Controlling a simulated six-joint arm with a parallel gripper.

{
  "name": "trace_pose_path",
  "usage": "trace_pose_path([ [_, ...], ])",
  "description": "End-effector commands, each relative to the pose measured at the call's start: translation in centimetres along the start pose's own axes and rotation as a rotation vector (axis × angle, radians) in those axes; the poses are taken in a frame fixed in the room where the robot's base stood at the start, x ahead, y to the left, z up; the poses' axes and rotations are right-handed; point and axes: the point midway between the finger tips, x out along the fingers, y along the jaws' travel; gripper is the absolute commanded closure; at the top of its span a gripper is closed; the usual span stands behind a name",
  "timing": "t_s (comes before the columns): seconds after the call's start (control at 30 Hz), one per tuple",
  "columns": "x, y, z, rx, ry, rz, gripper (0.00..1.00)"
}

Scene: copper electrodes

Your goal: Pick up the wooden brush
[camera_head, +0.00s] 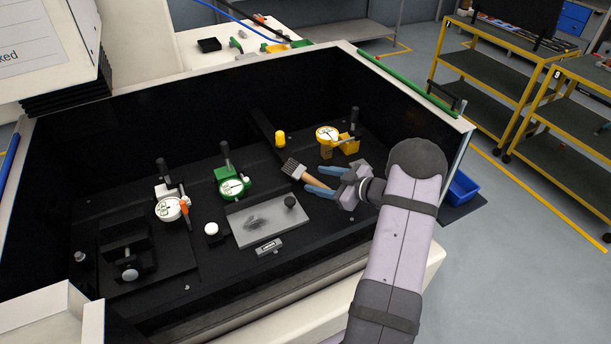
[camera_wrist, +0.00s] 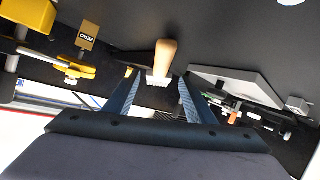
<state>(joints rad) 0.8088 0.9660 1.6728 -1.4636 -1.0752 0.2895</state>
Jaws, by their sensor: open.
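The wooden brush (camera_head: 294,169) lies on the black floor of the machine bay in the head view, its bristles toward the upper left. Its pale wooden handle points toward my gripper (camera_head: 315,180). My gripper is open, with its two blue fingers reaching to either side of the handle. In the wrist view the brush (camera_wrist: 163,58) shows between and just beyond the fingertips (camera_wrist: 159,77). I see no clear contact between the fingers and the brush. My fingers and wrist hide part of the handle in the head view.
A yellow dial gauge (camera_head: 328,136) stands behind my gripper, and a green gauge (camera_head: 232,187) to its left. A white gauge (camera_head: 170,208) is farther left. Bay walls surround the work area.

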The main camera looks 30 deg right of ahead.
Motion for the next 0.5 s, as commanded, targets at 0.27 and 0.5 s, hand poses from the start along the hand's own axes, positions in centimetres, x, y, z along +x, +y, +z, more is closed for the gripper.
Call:
trace_pose_path([
  [0.27, 3.3, -0.1, -0.4, 0.0, 0.0, -0.003, 0.5],
  [0.5, 4.5, -0.1, -0.2, -0.001, -0.001, -0.001, 0.5],
])
